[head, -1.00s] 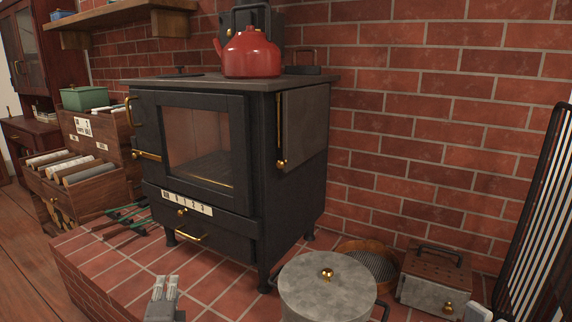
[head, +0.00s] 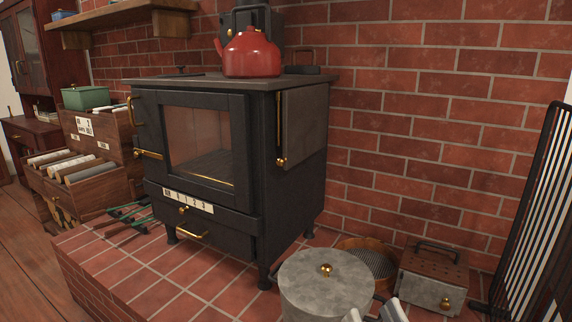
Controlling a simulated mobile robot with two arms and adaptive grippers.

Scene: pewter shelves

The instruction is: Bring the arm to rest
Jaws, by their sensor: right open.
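My right gripper (head: 376,313) shows at the bottom edge, in front of the lidded grey pot (head: 325,284). Its two light grey fingertips are apart, with nothing seen between them. The rest of this gripper is cut off by the frame. My left gripper is not in view.
A black stove (head: 287,215) stands on the brick hearth (head: 130,285), with a red kettle (head: 250,54) on top. A metal box (head: 430,291), a round sieve (head: 372,262) and a black rack (head: 527,220) are at right. Wooden drawers (head: 105,182) stand at left. The front left hearth is clear.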

